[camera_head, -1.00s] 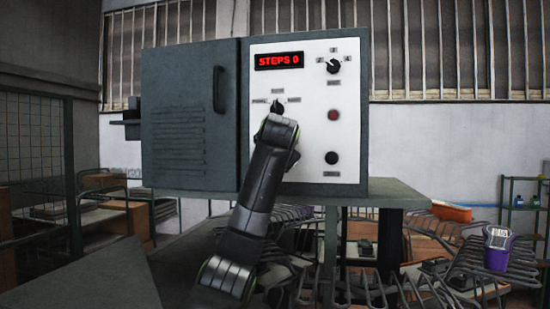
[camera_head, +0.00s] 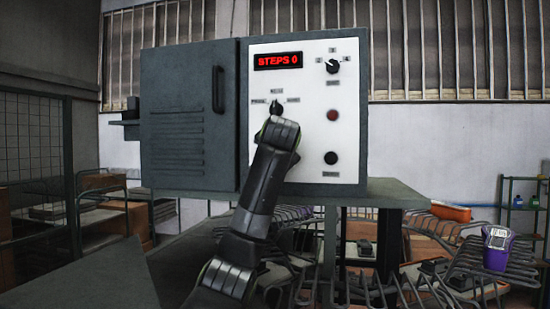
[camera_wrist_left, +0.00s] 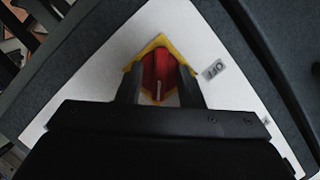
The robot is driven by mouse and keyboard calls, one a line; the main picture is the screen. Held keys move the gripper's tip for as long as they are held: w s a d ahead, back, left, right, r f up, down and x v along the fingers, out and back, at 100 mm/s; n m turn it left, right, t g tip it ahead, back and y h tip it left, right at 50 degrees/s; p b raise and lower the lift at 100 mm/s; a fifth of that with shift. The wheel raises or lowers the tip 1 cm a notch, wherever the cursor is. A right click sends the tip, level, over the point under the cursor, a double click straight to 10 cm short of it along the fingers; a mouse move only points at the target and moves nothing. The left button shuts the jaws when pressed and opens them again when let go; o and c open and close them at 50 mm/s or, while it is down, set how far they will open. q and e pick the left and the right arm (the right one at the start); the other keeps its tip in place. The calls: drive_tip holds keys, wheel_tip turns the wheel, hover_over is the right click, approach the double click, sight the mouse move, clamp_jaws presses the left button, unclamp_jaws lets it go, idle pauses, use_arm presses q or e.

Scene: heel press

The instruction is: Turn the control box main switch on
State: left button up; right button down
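The main switch is a red knob on a yellow plate (camera_wrist_left: 162,73) on a white panel. An OFF label (camera_wrist_left: 215,69) sits to its right in the left wrist view. My left gripper (camera_wrist_left: 160,88) has one finger on each side of the knob, which nearly fills the space between them. The panel and label look tilted in this view. In the head view, the control box (camera_head: 190,120) shows a white front panel (camera_head: 300,95), and my arm hides its lower left part, the main switch and the gripper. The right gripper is not in view.
The panel carries a lit display (camera_head: 278,61) reading STEPS 0, an upper selector knob (camera_head: 333,66), a second knob (camera_head: 276,108) just above my arm, a red lamp (camera_head: 333,115) and a black button (camera_head: 331,158). The box stands on a grey-green table (camera_head: 385,193). Metal racks lie below.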

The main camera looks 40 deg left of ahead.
use_arm(q)
drive_tip(key=b+v, duration=1.2)
drive_tip(key=v, duration=0.5)
drive_tip(key=shift+d, duration=0.2)
drive_tip(key=shift+s, duration=0.1)
